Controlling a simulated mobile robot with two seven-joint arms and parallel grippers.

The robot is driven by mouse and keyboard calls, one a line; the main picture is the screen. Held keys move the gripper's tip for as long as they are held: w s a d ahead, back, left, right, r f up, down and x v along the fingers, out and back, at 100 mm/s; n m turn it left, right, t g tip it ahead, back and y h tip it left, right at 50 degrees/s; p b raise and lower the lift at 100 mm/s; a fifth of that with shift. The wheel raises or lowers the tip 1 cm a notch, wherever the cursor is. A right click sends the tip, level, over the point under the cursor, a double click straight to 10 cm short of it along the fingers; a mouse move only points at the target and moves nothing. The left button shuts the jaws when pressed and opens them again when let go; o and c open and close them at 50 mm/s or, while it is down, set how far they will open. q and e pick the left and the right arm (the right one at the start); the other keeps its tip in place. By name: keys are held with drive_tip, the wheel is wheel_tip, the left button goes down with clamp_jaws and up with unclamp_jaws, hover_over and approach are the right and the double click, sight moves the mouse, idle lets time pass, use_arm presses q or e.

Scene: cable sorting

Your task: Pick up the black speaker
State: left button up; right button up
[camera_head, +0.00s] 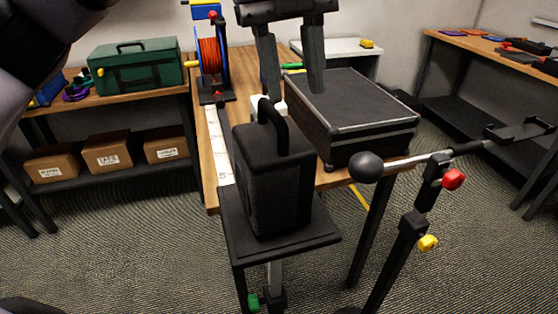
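The black speaker (275,180) stands upright on a small black stand top (322,237) in the middle of the camera_head view. A black loop handle (273,124) rises from its top. My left gripper (293,92) hangs down from the top edge, above and beyond the speaker in the picture. Its two fingers are spread apart with nothing held between them. The left fingertip appears close to the handle in the picture, but I cannot tell the true gap. My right gripper is not in view.
A black case (350,105) lies on the wooden table (212,192) behind the speaker. An orange cable reel (209,58) stands at the back left. A microphone stand with a round black head (366,167) is close on the right. A green toolbox (137,65) sits on the left shelf.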

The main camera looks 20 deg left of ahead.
sight(271, 108)
use_arm(q)
drive_tip(key=shift+w+a+r+n+t+y, duration=0.2)
drive_tip(key=shift+a+r+n+y, duration=0.1)
drive_tip(key=shift+a+y, duration=0.25)
drive_tip(key=shift+w+a+r+n+t+y, duration=0.1)
drive_tip(key=shift+a+r+n+t+y, duration=0.1)
drive_tip(key=shift+a+n+y, duration=0.3)
drive_tip(key=shift+a+f, duration=0.25)
drive_tip(key=shift+f, duration=0.1)
wheel_tip(271, 108, down, 6)
drive_tip(key=shift+a+f, duration=0.1)
drive_tip(key=shift+f, duration=0.05)
clamp_jaws()
drive_tip(key=shift+r, duration=0.2)
